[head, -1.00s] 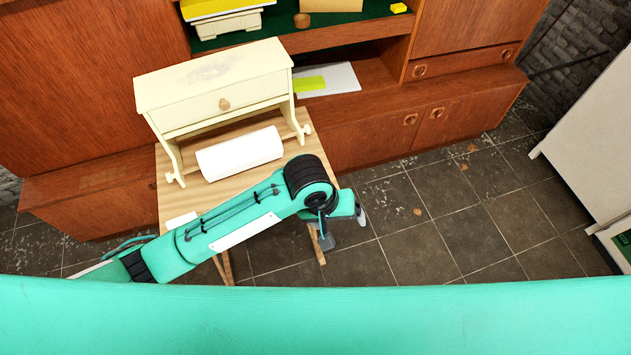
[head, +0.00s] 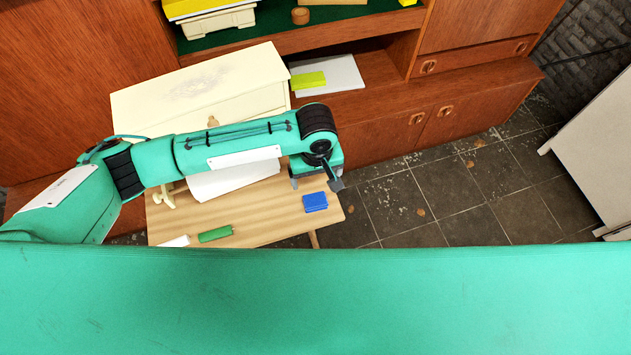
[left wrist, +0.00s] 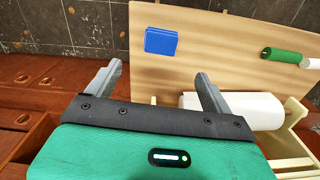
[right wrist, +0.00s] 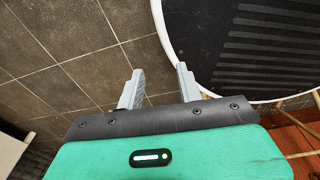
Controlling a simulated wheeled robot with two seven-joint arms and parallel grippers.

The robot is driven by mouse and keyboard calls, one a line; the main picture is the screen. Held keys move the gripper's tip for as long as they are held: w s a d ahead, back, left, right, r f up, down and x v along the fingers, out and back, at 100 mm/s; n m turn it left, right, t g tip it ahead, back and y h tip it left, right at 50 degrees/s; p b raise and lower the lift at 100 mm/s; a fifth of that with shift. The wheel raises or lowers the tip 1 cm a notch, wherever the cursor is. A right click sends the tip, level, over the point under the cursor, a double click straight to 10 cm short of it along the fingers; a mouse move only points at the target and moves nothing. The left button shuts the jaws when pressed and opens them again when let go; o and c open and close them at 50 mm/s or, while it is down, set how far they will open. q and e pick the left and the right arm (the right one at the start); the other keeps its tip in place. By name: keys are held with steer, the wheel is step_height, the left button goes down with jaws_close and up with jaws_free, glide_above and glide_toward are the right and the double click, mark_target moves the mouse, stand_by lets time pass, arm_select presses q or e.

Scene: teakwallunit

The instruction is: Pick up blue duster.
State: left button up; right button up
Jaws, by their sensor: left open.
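The blue duster (head: 315,202) is a small blue block lying on the right end of the light wooden table (head: 270,222). It also shows in the left wrist view (left wrist: 161,41), beyond the fingertips and between their lines. My left gripper (left wrist: 152,75) is open and empty, apart from the duster. In the head view my left arm reaches over the table and its gripper is just above and behind the duster, mostly hidden by the wrist. My right gripper (right wrist: 157,75) is open and empty in the right wrist view, over the floor.
A round black platform (right wrist: 255,45) is beside my right gripper.

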arm_select(q)
steer(key=f, duration=0.1)
steer(key=p, duration=0.1)
glide_above(314, 195)
steer(key=s, duration=0.1)
steer(key=f, duration=0.6)
steer(key=shift+d+f, duration=0.15)
steer(key=shift+d, duration=0.05)
steer(key=shift+w+a+f+p, duration=0.15)
steer(key=shift+f+p, duration=0.1)
steer(key=shift+f, duration=0.35)
steer(key=shift+w+d+f+p, duration=0.1)
steer(key=shift+w+f+p, duration=0.1)
steer(key=shift+f, duration=0.4)
step_height(314, 195, down, 3)
steer(key=shift+w+a+f+p, duration=0.15)
steer(key=shift+p, duration=0.15)
steer(key=shift+f, duration=0.35)
steer(key=c, duration=1.1)
arm_select(e)
steer(key=shift+s+r, duration=0.35)
steer(key=shift+r, duration=0.3)
steer(key=shift+s+r, duration=0.35)
steer(key=shift+r, duration=0.25)
